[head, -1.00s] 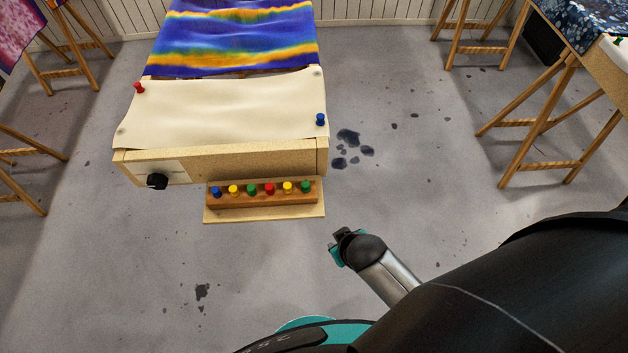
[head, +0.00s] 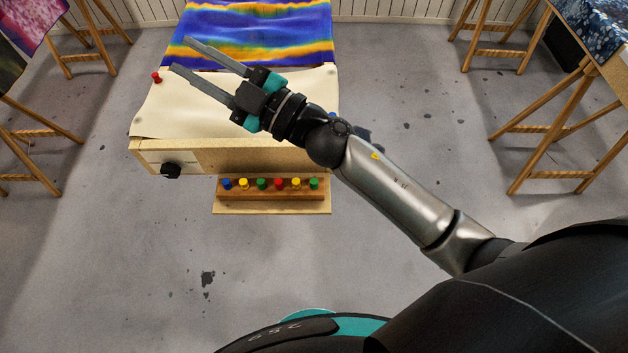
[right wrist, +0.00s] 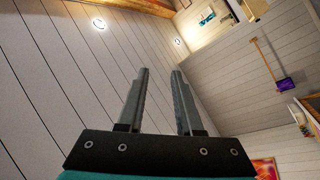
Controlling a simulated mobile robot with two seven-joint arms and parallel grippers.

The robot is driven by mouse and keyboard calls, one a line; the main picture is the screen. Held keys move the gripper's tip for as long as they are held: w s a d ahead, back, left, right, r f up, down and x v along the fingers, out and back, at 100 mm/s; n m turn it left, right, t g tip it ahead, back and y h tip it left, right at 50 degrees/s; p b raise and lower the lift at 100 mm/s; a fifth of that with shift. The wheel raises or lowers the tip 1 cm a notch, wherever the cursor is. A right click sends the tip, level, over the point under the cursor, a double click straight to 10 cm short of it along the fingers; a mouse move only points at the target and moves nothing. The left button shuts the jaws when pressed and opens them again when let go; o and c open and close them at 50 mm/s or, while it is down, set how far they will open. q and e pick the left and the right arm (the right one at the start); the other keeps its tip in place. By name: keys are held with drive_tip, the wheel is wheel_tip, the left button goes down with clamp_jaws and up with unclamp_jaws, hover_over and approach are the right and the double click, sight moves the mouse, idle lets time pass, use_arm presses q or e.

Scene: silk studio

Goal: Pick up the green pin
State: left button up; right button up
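Two green pins stand in the wooden rack (head: 272,196) in front of the table: one green pin (head: 262,184) left of the middle, another green pin (head: 314,183) at the right end. My right gripper (head: 181,54) is raised in front of the cream cloth, away from the rack, its two long fingers pointing to the upper left. The fingers are apart with nothing between them; the right wrist view also shows the gripper (right wrist: 160,72) open and empty, facing wall and ceiling. My left gripper is not in view.
The rack also holds blue, yellow and red pins. A red pin (head: 156,78) stands at the left edge of the cream cloth (head: 165,110). A black knob (head: 171,171) sticks out of the table front. Wooden easels stand at both sides. The floor before the rack is clear.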

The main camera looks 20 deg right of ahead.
drive_tip(key=s+a+n+g+y, duration=0.3)
drive_tip(key=s+a+n+g, duration=0.25)
drive_tip(key=n+g, duration=0.25)
drive_tip(key=n+g+h, duration=0.4)
drive_tip(key=g+h, duration=0.2)
drive_tip(key=h, duration=1.3)
hover_over(314, 181)
wheel_tip(314, 181, down, 17)
wheel_tip(314, 181, down, 9)
drive_tip(key=shift+a+f, duration=0.1)
drive_tip(key=shift+a, duration=0.05)
drive_tip(key=shift+f+b, duration=0.6)
drive_tip(key=shift+f, duration=2.05)
